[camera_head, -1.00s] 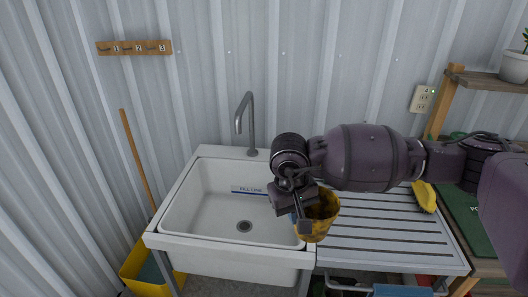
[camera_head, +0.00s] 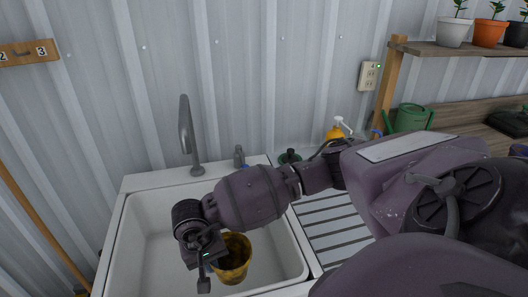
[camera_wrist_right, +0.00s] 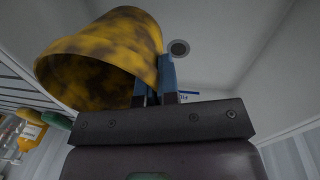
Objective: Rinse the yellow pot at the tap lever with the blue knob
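The yellow pot (camera_head: 235,262), smeared with dark dirt, is held over the right part of the sink basin (camera_head: 150,232). My right gripper (camera_head: 210,268) is shut on the pot's wall at the rim. In the right wrist view the blue fingers (camera_wrist_right: 160,78) pinch the pot (camera_wrist_right: 105,62), which looks tilted. The grey tap spout (camera_head: 185,120) stands at the back of the sink, behind and left of the pot. A small grey lever (camera_head: 239,156) stands right of it; a bit of blue shows there, mostly hidden by my right arm. My left gripper is not in view.
A slatted drainboard (camera_head: 330,224) adjoins the sink on the right. An orange-yellow bottle (camera_head: 335,132) and a green watering can (camera_head: 411,117) stand behind it. A shelf (camera_head: 450,47) with potted plants is at right. The drain (camera_wrist_right: 179,48) and basin floor look clear.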

